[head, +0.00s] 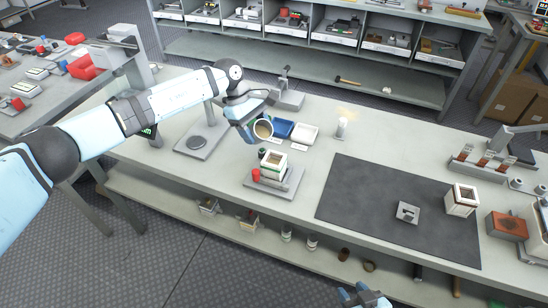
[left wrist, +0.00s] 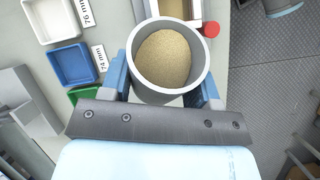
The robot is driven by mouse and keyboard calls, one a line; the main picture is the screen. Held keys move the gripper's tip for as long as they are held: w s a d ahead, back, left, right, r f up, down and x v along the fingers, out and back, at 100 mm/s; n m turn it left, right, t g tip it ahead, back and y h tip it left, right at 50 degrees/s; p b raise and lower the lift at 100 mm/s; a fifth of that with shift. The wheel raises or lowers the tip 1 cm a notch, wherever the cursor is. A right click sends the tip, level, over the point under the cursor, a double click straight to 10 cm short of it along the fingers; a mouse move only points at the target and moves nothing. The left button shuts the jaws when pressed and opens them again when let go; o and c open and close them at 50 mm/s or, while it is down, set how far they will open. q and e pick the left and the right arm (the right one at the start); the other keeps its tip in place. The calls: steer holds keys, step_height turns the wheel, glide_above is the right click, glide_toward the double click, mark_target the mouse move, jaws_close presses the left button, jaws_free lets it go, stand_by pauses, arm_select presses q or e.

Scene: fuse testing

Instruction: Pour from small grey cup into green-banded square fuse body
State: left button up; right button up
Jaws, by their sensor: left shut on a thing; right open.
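The small grey cup (head: 263,130) is held by my left gripper (head: 254,131), which is shut on it. The left wrist view shows the cup (left wrist: 170,58) between the blue fingers, holding tan grains. The white square fuse body with a dark greenish band (head: 273,166) stands upright on a grey base just below and in front of the cup. A corner of its open top shows beyond the cup in the left wrist view (left wrist: 194,8), tan inside. My right gripper (head: 365,296) is open at the bottom edge, away from the fuse body.
A red knob (head: 256,175) is beside the fuse body. Blue (head: 282,128) and white (head: 303,133) trays lie behind it. A scale (head: 197,138) stands to the left. A dark mat (head: 365,205) and a reddish-banded square body (head: 462,200) are to the right.

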arm_select(q)
steer(key=shift+s+f+t+y, duration=0.1)
steer(key=shift+f+t+y, duration=0.3)
steer(key=shift+f, duration=0.2)
stand_by(0.7)
steer(key=shift+d+f+t+y, duration=0.1)
steer(key=shift+f+t+y, duration=0.25)
steer(key=shift+t+y, duration=0.15)
stand_by(1.4)
steer(key=shift+r+t+y, duration=0.2)
steer(key=shift+t+y, duration=0.1)
steer(key=shift+t, duration=0.1)
